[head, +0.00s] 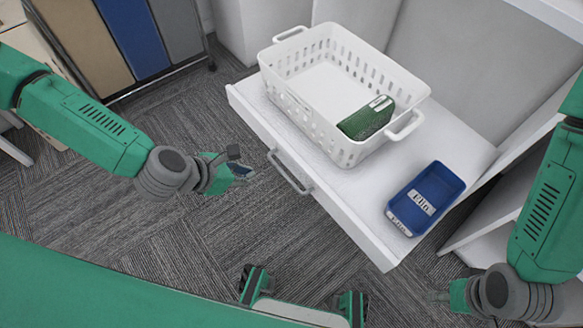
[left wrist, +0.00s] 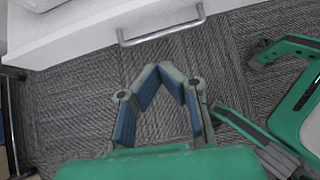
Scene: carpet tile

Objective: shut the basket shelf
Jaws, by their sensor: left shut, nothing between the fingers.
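The white basket shelf (head: 335,200) is pulled out of the white unit, with its front and grey bar handle (head: 290,174) facing me. The handle also shows at the top of the left wrist view (left wrist: 160,30). A white slotted basket (head: 300,100) stands on the shelf. My left gripper (head: 240,170) is left of the handle and apart from it. In the left wrist view its fingers (left wrist: 170,68) are shut with nothing between them, short of the handle. My right gripper (head: 440,296) is low at the right, right of the shelf's near corner; its fingers are too small to read.
A green box (head: 367,118) lies in the basket. A blue labelled bin (head: 428,197) stands on the shelf's right end. A rack of coloured panels (head: 130,35) is at the upper left. Carpet (head: 190,240) before the shelf is clear.

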